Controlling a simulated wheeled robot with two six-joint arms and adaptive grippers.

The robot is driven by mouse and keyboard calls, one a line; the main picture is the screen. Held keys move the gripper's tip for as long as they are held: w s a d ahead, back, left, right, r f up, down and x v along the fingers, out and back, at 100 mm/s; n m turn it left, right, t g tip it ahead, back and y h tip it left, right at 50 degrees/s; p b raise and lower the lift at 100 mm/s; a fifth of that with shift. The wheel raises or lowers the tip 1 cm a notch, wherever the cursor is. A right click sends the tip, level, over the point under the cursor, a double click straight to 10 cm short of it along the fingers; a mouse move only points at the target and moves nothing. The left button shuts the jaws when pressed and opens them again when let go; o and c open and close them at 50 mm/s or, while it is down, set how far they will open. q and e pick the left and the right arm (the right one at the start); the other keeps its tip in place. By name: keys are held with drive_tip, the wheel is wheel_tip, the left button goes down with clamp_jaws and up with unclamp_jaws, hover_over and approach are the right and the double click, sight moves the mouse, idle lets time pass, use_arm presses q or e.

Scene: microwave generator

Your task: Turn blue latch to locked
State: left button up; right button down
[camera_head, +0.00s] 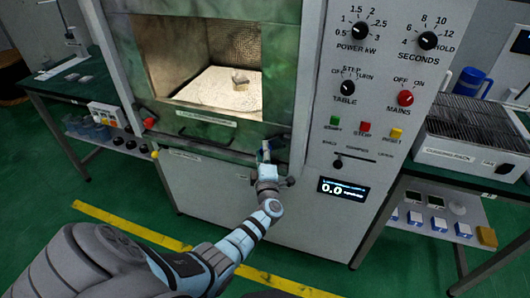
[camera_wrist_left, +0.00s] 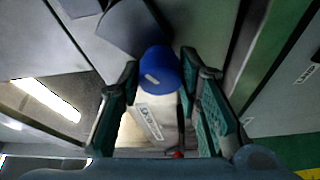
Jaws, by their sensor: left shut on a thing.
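The blue latch (camera_wrist_left: 158,70) shows in the left wrist view as a round blue knob with a small pale mark on its face. My left gripper (camera_wrist_left: 160,82) has one green-padded finger on each side of the knob and is shut on it. In the head view, my left gripper (camera_head: 265,157) reaches the lower right edge of the microwave generator's (camera_head: 230,75) chamber front. It mostly hides the latch there, so the latch's exact angle cannot be told. My right gripper is not in view.
The control panel (camera_head: 385,80) with black knobs, a red mains knob (camera_head: 405,98) and colored buttons is right of the chamber. A red knob (camera_head: 149,123) sits at the chamber's left. Side tables flank the machine; a grated unit (camera_head: 475,130) stands on the right one.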

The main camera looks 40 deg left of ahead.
use_arm(q)
drive_tip(key=o, duration=1.1)
drive_tip(key=shift+o, duration=0.2)
drive_tip(key=v, duration=1.2)
